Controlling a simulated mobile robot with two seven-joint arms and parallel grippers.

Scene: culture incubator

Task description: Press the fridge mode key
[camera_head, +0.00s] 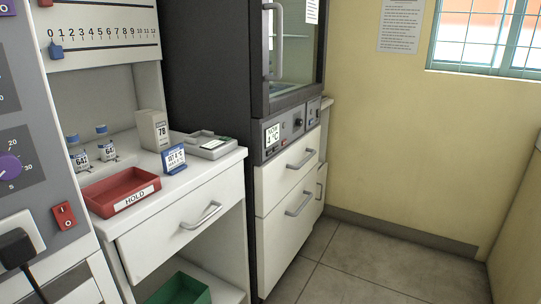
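The fridge (210,60) is a tall dark cabinet with a glass door (298,50) and a light vertical handle (277,40). Below the door is a grey control strip (285,144). On it a small white display (272,135) appears to read "NOR 4 °C". To its right is a small dark control (298,123), and further right another panel piece (314,112). These are too small for me to tell which is the mode key. Neither of my grippers is in view.
A white counter (215,170) holds a red "HOLD" tray (95,205), a blue-framed sign (174,159), a white "78" box (153,130), blue-capped bottles (104,143) and a grey device (205,145). A green bin (182,289) is below. Floor (370,265) at right is clear.

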